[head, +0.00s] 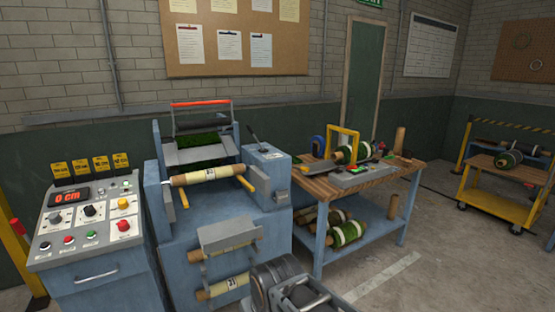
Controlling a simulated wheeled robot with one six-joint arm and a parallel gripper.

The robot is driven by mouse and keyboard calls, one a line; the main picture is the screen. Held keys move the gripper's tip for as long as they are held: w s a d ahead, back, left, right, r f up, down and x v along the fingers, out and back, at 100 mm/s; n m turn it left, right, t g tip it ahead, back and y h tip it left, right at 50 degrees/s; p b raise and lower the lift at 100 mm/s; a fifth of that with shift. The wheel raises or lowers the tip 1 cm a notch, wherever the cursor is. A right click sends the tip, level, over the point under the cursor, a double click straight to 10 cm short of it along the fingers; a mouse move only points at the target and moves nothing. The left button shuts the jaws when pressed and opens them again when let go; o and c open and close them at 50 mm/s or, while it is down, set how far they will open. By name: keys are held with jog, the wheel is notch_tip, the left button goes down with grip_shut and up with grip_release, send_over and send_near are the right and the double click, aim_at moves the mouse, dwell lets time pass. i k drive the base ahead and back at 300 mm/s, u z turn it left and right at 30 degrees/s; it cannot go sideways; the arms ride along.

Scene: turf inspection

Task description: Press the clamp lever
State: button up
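A blue turf inspection machine (205,228) stands left of centre. A small dark lever (253,133) sticks up at a tilt from the top of its right-hand housing (266,167); it looks like the clamp lever, though no label is readable. A red bar (201,103) spans the top of the machine above a strip of green turf (203,139). A tan roll (207,175) lies across the front between yellow arms. Dark rounded parts of my own arm show at the bottom centre, well below the lever. My gripper's fingers are not visible.
A control console (86,221) with knobs, buttons and a red "0 cm" display stands at the left. A wooden-topped workbench (325,184) with turf rolls stands close to the machine's right. A yellow cart (499,201) is farther right. Open floor lies between bench and cart.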

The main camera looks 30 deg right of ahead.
aim_at(249, 128)
jog(key=z, duration=1.2)
jog(key=i, duration=1.05)
jog(key=z, duration=0.2)
